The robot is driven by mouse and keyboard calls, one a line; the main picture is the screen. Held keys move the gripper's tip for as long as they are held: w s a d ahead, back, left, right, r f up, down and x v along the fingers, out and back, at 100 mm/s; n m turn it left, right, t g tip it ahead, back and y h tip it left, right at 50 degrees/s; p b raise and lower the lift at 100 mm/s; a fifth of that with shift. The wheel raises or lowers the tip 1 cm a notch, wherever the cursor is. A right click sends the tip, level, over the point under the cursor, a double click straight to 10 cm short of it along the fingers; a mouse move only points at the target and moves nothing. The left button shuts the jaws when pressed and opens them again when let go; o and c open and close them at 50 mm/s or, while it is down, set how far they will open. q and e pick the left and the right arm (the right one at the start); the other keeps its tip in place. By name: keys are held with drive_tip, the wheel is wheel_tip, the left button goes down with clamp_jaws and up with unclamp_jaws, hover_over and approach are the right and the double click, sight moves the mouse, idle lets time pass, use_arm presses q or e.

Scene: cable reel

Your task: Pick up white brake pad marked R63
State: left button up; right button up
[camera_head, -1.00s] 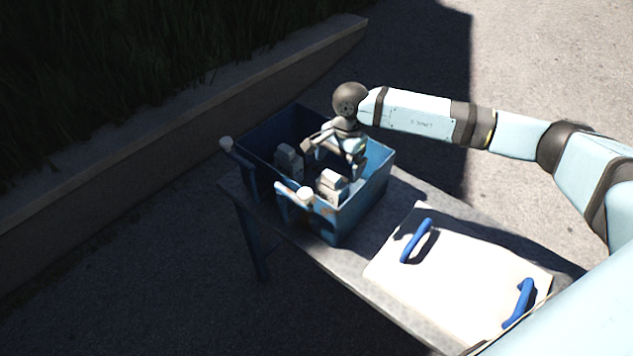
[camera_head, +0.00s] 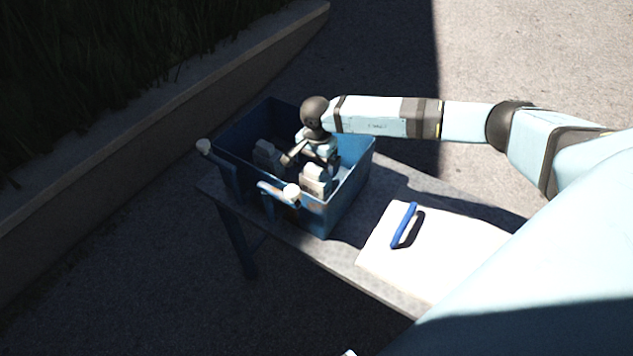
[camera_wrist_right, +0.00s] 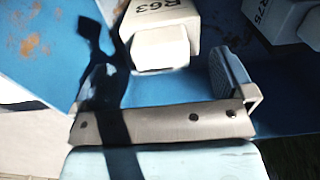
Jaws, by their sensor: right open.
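The white brake pad marked R63 (camera_wrist_right: 162,32) is at the top centre of the right wrist view, its label upside down. In the head view, the sunlit white block (camera_head: 317,180) near the front wall of the blue bin (camera_head: 347,200) appears to be this pad. My right gripper (camera_head: 290,158) is down inside the bin beside it. In the wrist view my right gripper (camera_wrist_right: 170,78) is open and empty, with the pad just beyond the jaw gap. One finger shows clearly on the right; the left one is in dark shadow. My left gripper is out of view.
A second white pad (camera_wrist_right: 283,18), its marking partly cut off, lies to the right; it looks like the shaded block (camera_head: 268,155) in the head view. The bin stands on a grey table (camera_head: 400,180) beside a white panel (camera_head: 390,262) with a blue handle (camera_head: 404,226).

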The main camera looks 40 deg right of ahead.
sight(314, 180)
drive_tip(key=f, duration=0.4)
drive_tip(key=shift+w+d+p, duration=0.1)
drive_tip(key=shift+w+p, duration=0.1)
drive_tip(key=shift+p, duration=0.1)
drive_tip(key=c, duration=1.6)
